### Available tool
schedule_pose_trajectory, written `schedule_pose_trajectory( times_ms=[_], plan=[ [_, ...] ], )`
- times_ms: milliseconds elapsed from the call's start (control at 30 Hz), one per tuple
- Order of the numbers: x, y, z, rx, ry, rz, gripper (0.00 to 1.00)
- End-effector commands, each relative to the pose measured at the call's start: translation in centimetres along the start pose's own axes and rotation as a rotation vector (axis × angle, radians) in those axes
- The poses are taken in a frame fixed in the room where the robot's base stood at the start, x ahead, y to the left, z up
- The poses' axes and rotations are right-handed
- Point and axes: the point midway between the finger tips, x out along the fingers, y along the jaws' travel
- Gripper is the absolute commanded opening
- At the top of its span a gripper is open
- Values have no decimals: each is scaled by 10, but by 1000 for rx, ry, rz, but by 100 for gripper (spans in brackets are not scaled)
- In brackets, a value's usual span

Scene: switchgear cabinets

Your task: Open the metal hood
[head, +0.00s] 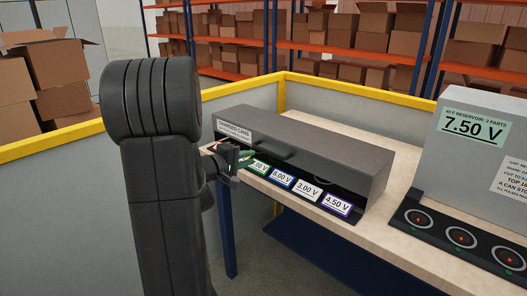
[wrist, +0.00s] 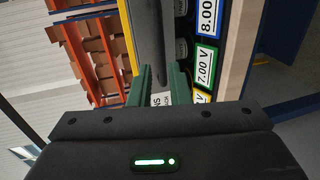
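The metal hood (head: 325,148) is a long dark grey box cover on the bench, with a "CHARGED CANS" label at its left end and a bar handle (head: 272,150) on its front. It is lowered, with a dark opening along the lower front. My gripper (head: 246,156) is at the hood's front left, left of the handle. In the wrist view, the green fingers of my gripper (wrist: 160,82) stand apart with a gap between them. The grey hood (wrist: 148,35) and part of its label show beyond and between them. Whether the fingers touch the hood I cannot tell.
Voltage cards, such as the 7.00 V card (wrist: 205,65) and the purple 4.50 V card (head: 337,204), line the front below the hood. A grey reservoir box (head: 470,150) and a black strip with round sockets (head: 460,237) stand right. A yellow-topped wall (head: 330,89) runs behind.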

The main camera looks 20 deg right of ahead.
Motion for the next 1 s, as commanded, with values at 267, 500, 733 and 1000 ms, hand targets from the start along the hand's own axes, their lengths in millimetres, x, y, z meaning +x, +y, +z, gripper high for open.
schedule_pose_trajectory(
  times_ms=[267,500,733,1000],
  plan=[
    [62,2,1,-1,-4,-1,17],
    [95,1,1,-1,-2,-1,17],
    [103,0,0,-1,0,-1,17],
    [103,0,0,-1,0,-1,1]
  ],
)
